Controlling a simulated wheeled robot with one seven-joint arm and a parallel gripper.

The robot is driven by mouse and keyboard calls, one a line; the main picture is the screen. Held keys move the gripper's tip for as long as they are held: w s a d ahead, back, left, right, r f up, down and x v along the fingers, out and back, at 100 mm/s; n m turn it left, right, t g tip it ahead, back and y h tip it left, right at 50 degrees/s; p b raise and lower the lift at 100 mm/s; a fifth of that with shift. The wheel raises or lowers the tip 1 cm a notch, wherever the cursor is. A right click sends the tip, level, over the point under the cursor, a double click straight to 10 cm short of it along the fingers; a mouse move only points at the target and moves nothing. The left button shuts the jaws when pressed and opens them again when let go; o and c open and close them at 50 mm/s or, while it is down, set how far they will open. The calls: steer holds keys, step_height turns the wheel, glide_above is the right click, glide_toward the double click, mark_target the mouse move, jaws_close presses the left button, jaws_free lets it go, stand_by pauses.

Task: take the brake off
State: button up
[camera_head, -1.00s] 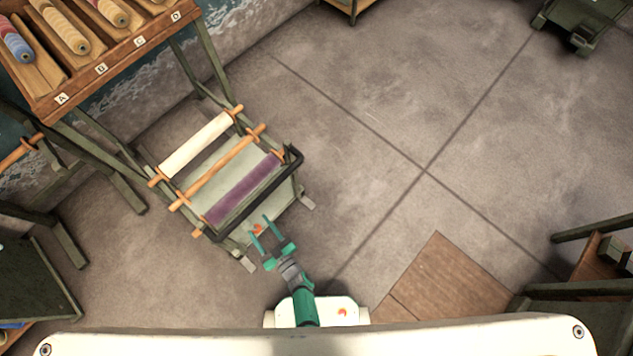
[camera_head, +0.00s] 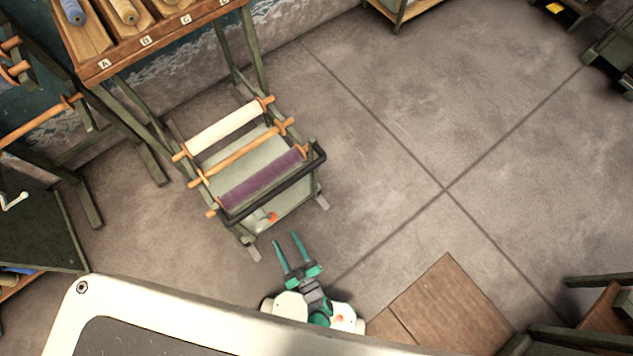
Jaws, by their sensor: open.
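A low cart (camera_head: 283,209) with a green-grey frame carries a cream roll (camera_head: 222,127), a bare wooden rod (camera_head: 240,153) and a purple roll (camera_head: 262,178). A dark push bar (camera_head: 322,160) runs along its near side. A small orange-red part (camera_head: 272,217), which may be the brake, shows low on the cart's near face; its exact shape and setting are too small to tell. My gripper (camera_head: 286,238), with two green fingers, is open and empty. Its fingertips point at the cart's near side, just short of the orange-red part and apparently apart from it.
A wooden rack (camera_head: 150,49) with spools and letter labels stands at the upper left. A dark green table (camera_head: 35,230) is at the left edge. A brown floor board (camera_head: 450,305) lies at the lower right. The floor (camera_head: 400,120) right of the cart is clear.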

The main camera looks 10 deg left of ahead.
steer(key=s+d+r+m+t+h, duration=0.1)
steer(key=d+r+m+h, duration=0.2)
steer(key=r, duration=0.7)
steer(key=s+d+r+m+t+h, duration=0.1)
steer(key=s+d+r+m+h, duration=0.1)
steer(key=d+r+h, duration=0.3)
steer(key=d+r+m, duration=0.1)
steer(key=d+r, duration=0.2)
steer(key=r, duration=0.2)
steer(key=shift+s+d+t+h, duration=0.15)
steer(key=shift+s+t+h, duration=0.15)
steer(key=shift+t, duration=0.1)
